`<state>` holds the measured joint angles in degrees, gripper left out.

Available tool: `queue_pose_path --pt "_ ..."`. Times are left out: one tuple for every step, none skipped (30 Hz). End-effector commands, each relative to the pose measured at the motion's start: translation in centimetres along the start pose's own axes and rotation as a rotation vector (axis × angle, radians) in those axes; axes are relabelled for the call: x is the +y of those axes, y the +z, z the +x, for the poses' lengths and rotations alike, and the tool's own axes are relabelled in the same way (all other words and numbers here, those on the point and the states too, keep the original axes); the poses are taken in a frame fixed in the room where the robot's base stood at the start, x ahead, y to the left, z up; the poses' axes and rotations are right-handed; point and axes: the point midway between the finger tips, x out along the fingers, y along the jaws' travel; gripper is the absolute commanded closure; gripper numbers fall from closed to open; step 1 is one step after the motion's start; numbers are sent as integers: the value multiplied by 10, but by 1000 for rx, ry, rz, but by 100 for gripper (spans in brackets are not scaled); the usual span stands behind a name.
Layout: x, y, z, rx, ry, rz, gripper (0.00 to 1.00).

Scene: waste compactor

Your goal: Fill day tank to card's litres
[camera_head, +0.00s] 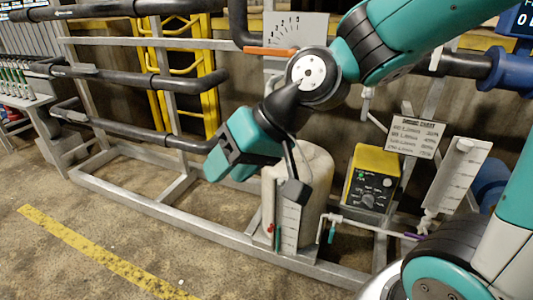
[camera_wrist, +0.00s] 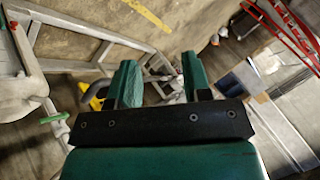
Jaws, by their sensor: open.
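The white day tank (camera_head: 318,175) stands in the pipe frame in the head view, with a scaled sight gauge (camera_head: 290,225) on its front. A printed card (camera_head: 415,136) hangs to its right; its figures are too small to read. A yellow control box (camera_head: 376,162) with a black knob (camera_head: 368,201) sits between them. A green-handled valve (camera_head: 332,235) is on the pipe right of the tank. My gripper (camera_head: 228,168) is left of the tank, open and empty. In the wrist view its fingers (camera_wrist: 160,82) are apart, with part of a white vessel (camera_wrist: 22,98) and a green handle (camera_wrist: 55,118) at left.
An orange lever (camera_head: 270,51) lies by a scale plate (camera_head: 297,30) above. A white graduated cylinder (camera_head: 462,165) and a purple handle (camera_head: 414,236) are at right. Black pipes (camera_head: 120,75) run along the left. The floor around the yellow line (camera_head: 95,250) is clear.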

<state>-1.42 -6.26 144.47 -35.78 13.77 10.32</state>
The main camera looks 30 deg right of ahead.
Motion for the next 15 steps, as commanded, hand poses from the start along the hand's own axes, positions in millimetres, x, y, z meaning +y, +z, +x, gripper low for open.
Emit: queue_pose_path --pt "38 -5 37 96 -22 102 55" --pt "52 -15 46 160 -40 162 55" --pt "72 -27 57 246 -65 241 55" --pt "89 -36 64 313 -83 301 55" --pt "106 -45 70 381 -102 361 55" --pt "130 -55 76 472 -127 442 55" --pt "150 -62 80 542 -145 502 55" --pt "170 -68 82 612 -164 560 55" --pt "196 -75 83 705 -189 635 55" --pt "216 -79 83 773 -206 689 55" --pt "236 -81 82 839 -224 740 55" --pt "260 -83 79 922 -246 802 55" --pt "278 -84 77 982 -261 844 55" --pt "293 -84 74 1037 -276 882 55" --pt "312 -83 70 1104 -293 926 55"
